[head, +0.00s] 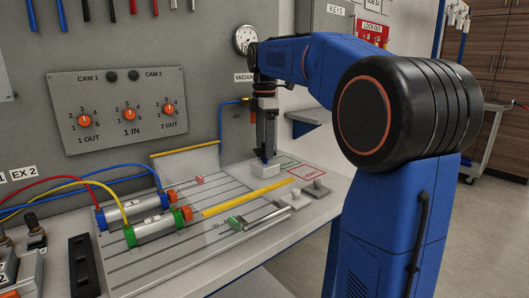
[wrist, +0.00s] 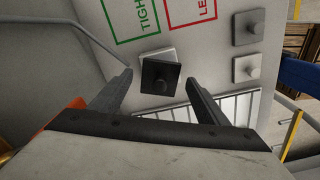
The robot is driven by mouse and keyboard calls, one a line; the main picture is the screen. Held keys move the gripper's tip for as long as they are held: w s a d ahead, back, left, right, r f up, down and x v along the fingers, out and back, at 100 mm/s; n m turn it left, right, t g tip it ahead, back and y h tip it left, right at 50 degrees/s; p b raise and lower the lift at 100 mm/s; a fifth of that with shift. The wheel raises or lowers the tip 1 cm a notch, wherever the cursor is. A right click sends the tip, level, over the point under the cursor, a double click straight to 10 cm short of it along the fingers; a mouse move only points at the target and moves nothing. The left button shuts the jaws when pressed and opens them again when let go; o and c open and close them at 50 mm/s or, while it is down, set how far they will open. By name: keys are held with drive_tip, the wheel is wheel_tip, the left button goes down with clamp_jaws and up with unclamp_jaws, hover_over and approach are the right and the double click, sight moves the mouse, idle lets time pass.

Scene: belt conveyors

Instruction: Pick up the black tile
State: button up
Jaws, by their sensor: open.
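The black tile (wrist: 152,70) is a small dark square with a round knob on top, in the middle of the wrist view. It appears to lie slightly turned on a pale block (wrist: 160,53); this block also shows in the head view (head: 257,170). My gripper (wrist: 158,81) is open, with one finger on each side of the tile and visible gaps to both. In the head view my gripper (head: 265,157) points down just over the pale block. I cannot make out the black tile clearly there, as the gripper covers that spot.
Two grey knobbed tiles lie to the right, one farther (wrist: 249,26) and one nearer (wrist: 246,69). A green TIGHT frame (wrist: 136,38) and a red LEAK frame (wrist: 190,27) are marked beyond the block. Cylinders (head: 155,230) and a slotted plate (head: 165,265) fill the bench's left.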

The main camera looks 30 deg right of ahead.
drive_tip(key=c, duration=1.2)
drive_tip(key=shift+r, duration=0.15)
drive_tip(key=shift+c, duration=0.2)
